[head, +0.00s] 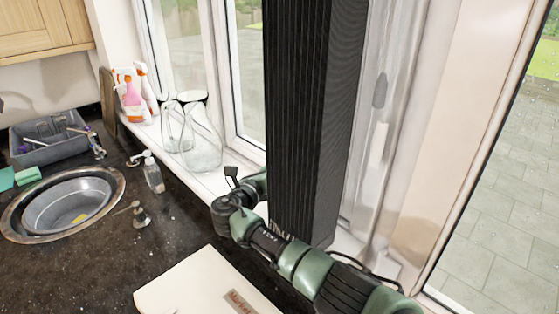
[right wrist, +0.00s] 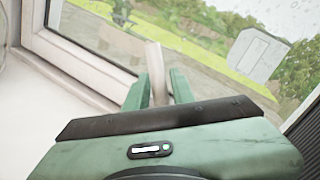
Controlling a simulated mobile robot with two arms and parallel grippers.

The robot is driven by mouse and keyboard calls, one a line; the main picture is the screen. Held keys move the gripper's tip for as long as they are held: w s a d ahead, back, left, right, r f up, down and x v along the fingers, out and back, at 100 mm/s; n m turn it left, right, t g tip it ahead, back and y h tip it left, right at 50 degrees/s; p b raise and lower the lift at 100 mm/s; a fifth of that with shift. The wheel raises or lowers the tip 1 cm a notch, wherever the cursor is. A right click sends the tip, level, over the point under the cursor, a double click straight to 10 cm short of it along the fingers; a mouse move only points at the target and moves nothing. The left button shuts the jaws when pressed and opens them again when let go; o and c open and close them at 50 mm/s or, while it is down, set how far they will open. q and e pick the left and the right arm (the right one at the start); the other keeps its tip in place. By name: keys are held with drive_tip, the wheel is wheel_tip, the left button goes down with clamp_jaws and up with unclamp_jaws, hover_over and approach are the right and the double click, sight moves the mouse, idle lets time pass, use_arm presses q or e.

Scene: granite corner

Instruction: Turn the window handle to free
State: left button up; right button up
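In the right wrist view a pale, slim window handle (right wrist: 155,68) stands between the two green fingers of my right gripper (right wrist: 158,80). The fingers are spread, one on each side of it; I cannot tell whether either touches it. In the head view my right arm enters from the lower right, and its far end goes behind a tall black ribbed shape, so the gripper is hidden there. A pale upright piece (head: 378,145) shows on the window right of that shape; I cannot tell whether it is the same handle. My left gripper is not in view.
The tall black ribbed shape (head: 312,110) blocks much of the window. Glass bottles (head: 203,145) and spray bottles (head: 135,95) stand on the sill at the left. A soap dispenser (head: 152,172) and a round sink (head: 65,205) are on the dark worktop.

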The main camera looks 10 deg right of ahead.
drive_tip(key=shift+x, duration=0.95)
drive_tip(key=shift+a, duration=0.1)
clamp_jaws()
idle(0.7)
